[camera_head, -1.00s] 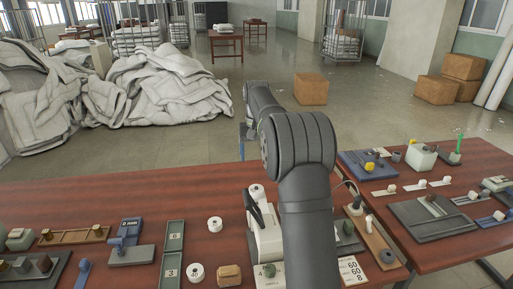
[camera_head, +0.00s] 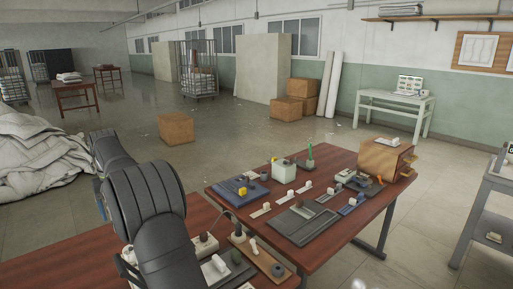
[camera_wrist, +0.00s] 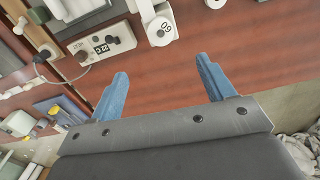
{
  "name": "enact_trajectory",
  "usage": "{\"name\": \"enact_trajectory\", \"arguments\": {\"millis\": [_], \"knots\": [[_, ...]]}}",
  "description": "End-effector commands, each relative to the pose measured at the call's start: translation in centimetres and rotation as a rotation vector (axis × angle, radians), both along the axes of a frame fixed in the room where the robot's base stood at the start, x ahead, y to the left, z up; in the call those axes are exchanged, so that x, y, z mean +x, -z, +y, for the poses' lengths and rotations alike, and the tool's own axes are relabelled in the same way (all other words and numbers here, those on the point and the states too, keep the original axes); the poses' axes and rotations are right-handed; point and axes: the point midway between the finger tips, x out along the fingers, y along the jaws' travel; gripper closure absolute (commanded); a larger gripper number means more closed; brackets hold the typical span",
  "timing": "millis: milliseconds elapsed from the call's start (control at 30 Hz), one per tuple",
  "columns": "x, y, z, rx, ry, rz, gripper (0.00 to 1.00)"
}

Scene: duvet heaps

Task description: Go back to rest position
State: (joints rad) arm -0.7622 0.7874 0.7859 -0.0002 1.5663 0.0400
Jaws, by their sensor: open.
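My gripper (camera_wrist: 158,88) shows in the wrist view with two blue fingers spread apart and nothing between them. It is over bare reddish-brown wood of a table (camera_wrist: 240,50). In the head view my dark arm rises at the lower left, and the gripper itself is hidden there.
The right-hand table (camera_head: 325,240) carries a blue tray (camera_head: 238,191), a pale box (camera_head: 284,172), a grey board (camera_head: 300,222) and a brown box (camera_head: 385,158). White duvets (camera_head: 40,160) heap on the floor at left. A cardboard box (camera_head: 176,128) stands beyond; floor around it is clear.

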Motion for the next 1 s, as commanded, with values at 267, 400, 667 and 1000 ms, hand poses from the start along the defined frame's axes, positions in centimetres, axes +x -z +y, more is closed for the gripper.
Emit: {"name": "enact_trajectory", "arguments": {"millis": [267, 400, 667, 1000], "knots": [[-0.1, 5.1, -0.1, -0.003, 0.0, 0.004, 0.25], [-0.1, 7.9, 0.0, -0.003, 0.0, 0.003, 0.25], [-0.1, 12.9, 0.0, -0.003, 0.0, 0.003, 0.25], [0.0, 16.6, 0.0, -0.001, 0.0, 0.001, 0.25]]}}
